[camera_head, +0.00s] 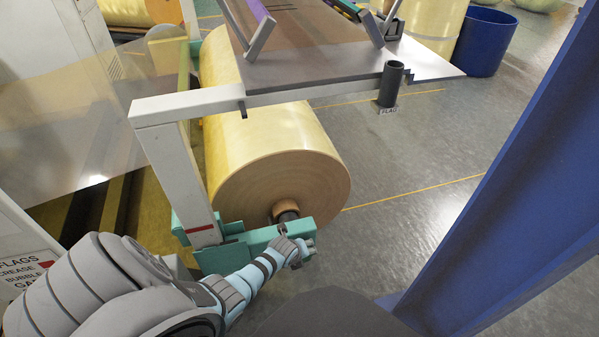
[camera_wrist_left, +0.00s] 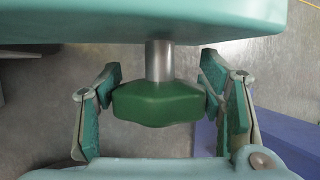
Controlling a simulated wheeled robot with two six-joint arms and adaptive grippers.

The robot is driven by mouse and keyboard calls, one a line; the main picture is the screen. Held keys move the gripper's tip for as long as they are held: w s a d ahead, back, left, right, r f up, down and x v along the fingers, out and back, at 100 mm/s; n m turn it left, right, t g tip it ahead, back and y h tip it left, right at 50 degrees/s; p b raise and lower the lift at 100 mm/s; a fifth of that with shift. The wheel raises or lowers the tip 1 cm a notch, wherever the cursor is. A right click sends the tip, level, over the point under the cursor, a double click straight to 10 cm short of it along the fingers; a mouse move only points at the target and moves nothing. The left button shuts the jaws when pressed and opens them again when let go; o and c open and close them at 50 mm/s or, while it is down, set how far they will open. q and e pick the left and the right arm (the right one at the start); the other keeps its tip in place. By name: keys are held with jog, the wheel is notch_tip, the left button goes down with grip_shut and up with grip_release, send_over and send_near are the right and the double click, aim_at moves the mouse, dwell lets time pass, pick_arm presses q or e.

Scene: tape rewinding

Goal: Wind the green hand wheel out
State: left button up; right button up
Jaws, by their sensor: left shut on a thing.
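The green hand wheel (camera_wrist_left: 158,104) shows in the left wrist view as a dark green lobed knob on a short metal shaft (camera_wrist_left: 159,60). The shaft comes out of a teal housing (camera_wrist_left: 150,22). My left gripper (camera_wrist_left: 160,98) has one finger on each side of the wheel and is shut on it. In the head view my left gripper (camera_head: 299,252) is at the free end of the teal arm (camera_head: 262,238) below the roll; the wheel is largely hidden there. My right gripper is not in view.
A large yellowish roll (camera_head: 270,140) on a brown core (camera_head: 286,208) sits just behind the teal arm. A white frame (camera_head: 180,106) and a tabletop (camera_head: 320,50) stand above it. A blue beam (camera_head: 520,170) rises at right. Bare floor (camera_head: 400,225) lies between.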

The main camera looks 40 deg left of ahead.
pick_arm(q)
jog(key=shift+t+h, duration=0.3)
jog(key=shift+t, duration=0.2)
jog(key=o, duration=1.1)
jog(key=shift+o, duration=0.2)
